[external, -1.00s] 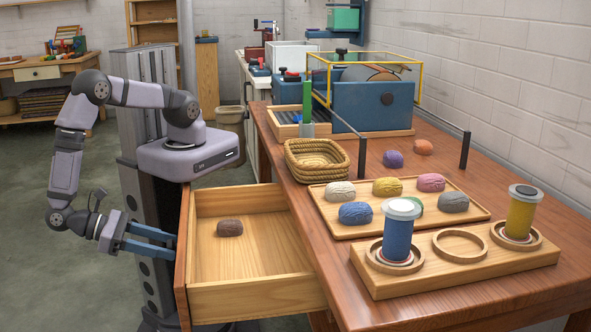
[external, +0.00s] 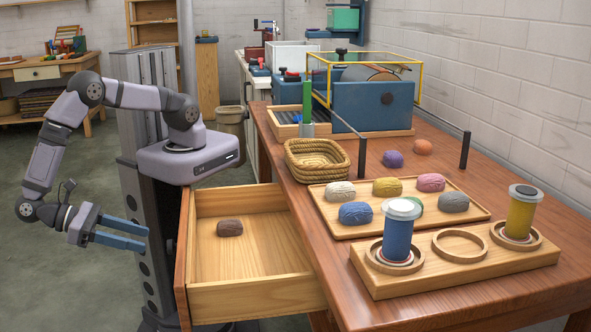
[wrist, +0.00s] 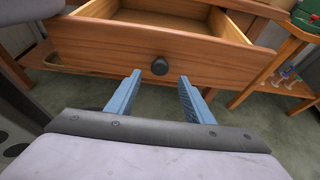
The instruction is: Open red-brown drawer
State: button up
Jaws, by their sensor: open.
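The red-brown drawer (external: 181,258) is pulled well out of the wooden table on its left side. A brown skein (external: 230,228) lies inside on the pale wood floor. The wrist view shows the drawer front (wrist: 100,47) with a dark round knob (wrist: 160,66) in its middle. My gripper (external: 146,238) is left of the drawer front, apart from it, with its blue fingers pointing towards it. In the wrist view my gripper (wrist: 160,85) has its fingers spread and empty, with the knob just beyond the gap between the tips.
The table (external: 470,312) holds a tray (external: 335,229) of several coloured skeins, a woven basket (external: 317,160) and a wooden stand (external: 465,276) with blue and yellow spools. Bare floor lies left of the drawer.

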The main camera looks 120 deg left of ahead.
dwell(0.3)
jog(key=w+a+r+n+g+p, duration=0.2)
jog(key=w+a+r+p, duration=0.15)
jog(key=r+p, duration=0.4)
jog(key=w+a+r+n+g+p, duration=0.25)
jog(key=w+r+p, duration=0.25)
jog(key=r, duration=0.6)
jog(key=shift+s+d+f+m+g+h+b, duration=0.15)
jog(key=shift+s+f+m+g+h, duration=0.5)
jog(key=shift+f, duration=2.65)
jog(key=shift+s+f+m+h+b, duration=0.1)
jog(key=shift+s+f+m+h, duration=0.25)
jog(key=shift+f+m+h, duration=1.95)
jog(key=shift+s+d+f+n+g+h+b, duration=0.25)
jog(key=shift+s+f+n, duration=0.35)
jog(key=shift+f, duration=3.75)
jog(key=shift+w+a, duration=0.1)
jog(key=shift+a, duration=0.05)
